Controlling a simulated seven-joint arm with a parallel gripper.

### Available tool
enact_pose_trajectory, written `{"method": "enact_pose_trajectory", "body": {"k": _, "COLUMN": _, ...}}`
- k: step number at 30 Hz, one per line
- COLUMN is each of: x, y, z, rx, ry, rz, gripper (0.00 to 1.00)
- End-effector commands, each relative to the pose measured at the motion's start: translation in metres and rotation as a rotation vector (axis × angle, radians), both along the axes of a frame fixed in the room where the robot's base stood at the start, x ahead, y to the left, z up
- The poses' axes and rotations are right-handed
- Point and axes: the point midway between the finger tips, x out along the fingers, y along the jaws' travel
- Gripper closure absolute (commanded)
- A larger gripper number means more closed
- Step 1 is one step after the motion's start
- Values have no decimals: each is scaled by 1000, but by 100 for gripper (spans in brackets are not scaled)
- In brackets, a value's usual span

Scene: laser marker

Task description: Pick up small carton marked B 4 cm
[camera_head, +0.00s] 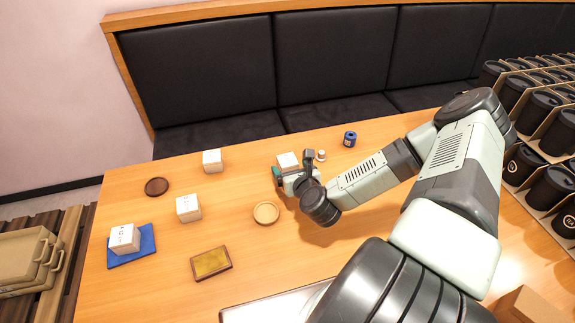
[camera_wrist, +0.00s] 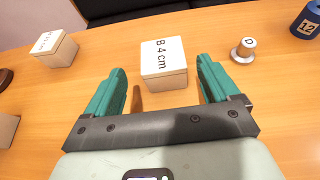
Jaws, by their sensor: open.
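The small white carton marked "B 4 cm" (camera_wrist: 164,64) stands upright on the wooden table in the wrist view, with its lettering on the top face. It also shows in the head view (camera_head: 288,160), just beyond my gripper, partly covered by it. My gripper (camera_wrist: 160,85) is open, with its two teal fingers spread wide. The carton lies ahead of the fingertips and roughly midway between them. It appears apart from both fingers. In the head view my gripper (camera_head: 280,174) is low over the table on the near side of the carton.
A knob-shaped piece marked D (camera_wrist: 243,50) and a blue cylinder marked 12 (camera_wrist: 307,20) stand right of the carton. Other white cartons (camera_head: 212,161) (camera_head: 189,208) stand left, one on a blue mat (camera_head: 147,243). A round wooden dish (camera_head: 266,213) sits nearer. Black-lidded cups (camera_head: 540,110) fill the right side.

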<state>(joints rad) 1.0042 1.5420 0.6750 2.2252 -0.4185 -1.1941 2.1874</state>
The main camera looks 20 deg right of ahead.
Motion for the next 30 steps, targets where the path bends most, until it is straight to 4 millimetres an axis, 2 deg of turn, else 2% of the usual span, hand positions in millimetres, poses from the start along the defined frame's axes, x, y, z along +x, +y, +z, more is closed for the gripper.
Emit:
{"method": "enact_pose_trajectory", "body": {"k": 10, "x": 44, "y": -2, "z": -14, "rx": -2, "ry": 0, "rz": 2, "gripper": 12}}
{"method": "enact_pose_trajectory", "body": {"k": 19, "x": 49, "y": -2, "z": -16, "rx": -1, "ry": 0, "rz": 3, "gripper": 12}}
{"method": "enact_pose_trajectory", "body": {"k": 30, "x": 49, "y": -2, "z": -16, "rx": -1, "ry": 0, "rz": 3, "gripper": 67}}
